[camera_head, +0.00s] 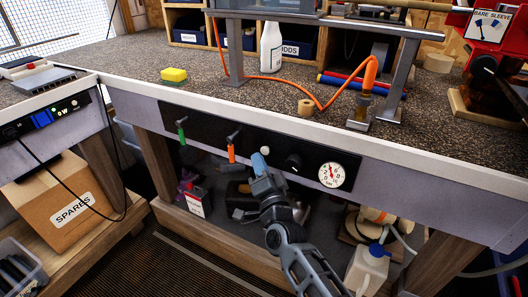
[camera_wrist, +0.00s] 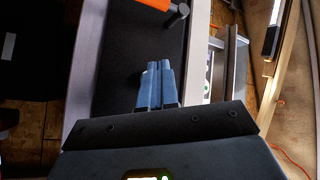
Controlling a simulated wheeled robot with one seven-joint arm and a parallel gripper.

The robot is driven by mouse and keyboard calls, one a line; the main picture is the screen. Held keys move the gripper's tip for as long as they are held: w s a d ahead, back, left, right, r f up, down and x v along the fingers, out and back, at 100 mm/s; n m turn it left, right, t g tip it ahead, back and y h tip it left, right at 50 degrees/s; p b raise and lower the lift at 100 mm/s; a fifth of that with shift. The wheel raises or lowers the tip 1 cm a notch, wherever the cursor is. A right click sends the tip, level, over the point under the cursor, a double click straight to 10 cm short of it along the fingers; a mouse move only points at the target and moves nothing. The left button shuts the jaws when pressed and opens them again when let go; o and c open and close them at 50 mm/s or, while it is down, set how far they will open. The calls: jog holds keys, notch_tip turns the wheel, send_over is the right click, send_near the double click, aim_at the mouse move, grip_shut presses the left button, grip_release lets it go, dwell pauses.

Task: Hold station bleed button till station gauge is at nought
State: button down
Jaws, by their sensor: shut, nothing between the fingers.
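A dark control panel (camera_head: 210,126) runs under the bench edge. On it are a green-handled lever (camera_head: 181,132), an orange-handled lever (camera_head: 231,150), a pale round button (camera_head: 265,150), a black knob (camera_head: 293,162) and a white round gauge (camera_head: 332,175). The gauge's needle is too small to read surely. My gripper (camera_head: 260,164) is shut and empty, its tips just below the pale button. I cannot tell whether they touch it. In the wrist view my shut fingers (camera_wrist: 158,68) point along the panel (camera_wrist: 125,50); the button does not show there. The orange handle (camera_wrist: 154,3) shows at the top.
The bench top (camera_head: 200,100) overhangs the panel. On it are a yellow sponge (camera_head: 174,74), a white bottle (camera_head: 271,48) and an orange hose (camera_head: 290,86). Below are a spares box (camera_head: 62,205) at the left and a white jug (camera_head: 368,268) at the right.

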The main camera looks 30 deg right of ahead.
jog(key=shift+w+d, duration=0.1)
jog(key=shift+d, duration=0.05)
jog(key=shift+w+d+b, duration=0.15)
jog(key=shift+d+b, duration=0.05)
jog(key=shift+b, duration=0.15)
jog(key=shift+w+d+b, duration=0.3)
jog(key=shift+d+b, duration=0.15)
jog(key=shift+b, duration=0.05)
dwell(1.6)
jog(key=shift+a, duration=0.1)
dwell(0.9)
jog(key=shift+s+a+p, duration=0.55)
jog(key=shift+a+p, duration=0.15)
jog(key=shift+p, duration=0.2)
jog(key=s+a+p, duration=0.1)
jog(key=a+p, duration=0.1)
jog(key=s+a+p, duration=0.2)
